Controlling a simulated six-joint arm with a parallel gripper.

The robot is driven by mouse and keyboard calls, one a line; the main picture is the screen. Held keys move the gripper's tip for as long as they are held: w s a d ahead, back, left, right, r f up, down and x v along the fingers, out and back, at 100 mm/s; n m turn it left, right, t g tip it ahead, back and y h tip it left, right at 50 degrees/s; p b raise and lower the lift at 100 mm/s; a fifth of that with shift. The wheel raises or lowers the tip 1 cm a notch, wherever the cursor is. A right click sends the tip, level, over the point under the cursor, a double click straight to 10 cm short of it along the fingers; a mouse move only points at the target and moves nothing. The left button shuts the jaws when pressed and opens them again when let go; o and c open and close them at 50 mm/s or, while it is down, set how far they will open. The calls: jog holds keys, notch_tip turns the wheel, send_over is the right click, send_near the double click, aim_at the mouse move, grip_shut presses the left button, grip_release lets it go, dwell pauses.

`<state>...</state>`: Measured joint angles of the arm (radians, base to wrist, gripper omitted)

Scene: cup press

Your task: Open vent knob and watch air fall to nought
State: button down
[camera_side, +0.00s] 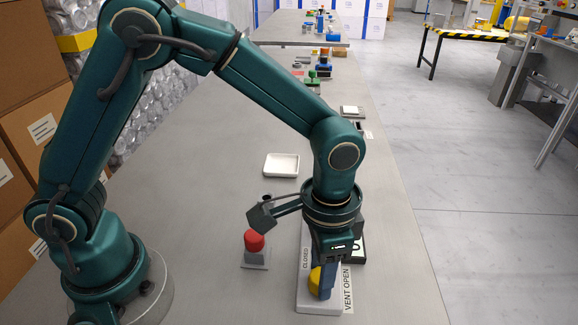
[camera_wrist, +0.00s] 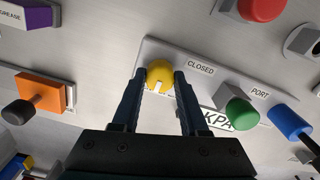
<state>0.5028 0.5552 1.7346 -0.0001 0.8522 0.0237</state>
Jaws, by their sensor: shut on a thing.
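The yellow vent knob (camera_side: 314,281) sits on a pale plate (camera_side: 305,300) labelled CLOSED and VENT OPEN. My gripper (camera_side: 325,283) points down at it, with its fingers partly hiding it. In the wrist view my gripper (camera_wrist: 160,74) has one finger on each side of the yellow knob (camera_wrist: 159,72), shut on it. A white mark on the knob points toward my gripper's body, away from the CLOSED label (camera_wrist: 201,68). A display marked KPA (camera_wrist: 218,121) is partly hidden behind a finger. In the side view a dark-edged display (camera_side: 358,246) shows part of a figure like 0; the rest is hidden.
A red button on a grey base (camera_side: 255,243) stands left of the plate. A white tray (camera_side: 281,165) lies behind. The wrist view shows a green knob (camera_wrist: 240,112), a blue piece (camera_wrist: 290,122) and an orange block (camera_wrist: 42,91). The bench is clear toward the front left.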

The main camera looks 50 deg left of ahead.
dwell(0.4)
jog(key=shift+c, duration=2.2)
grip_release()
jog(key=shift+r, duration=2.6)
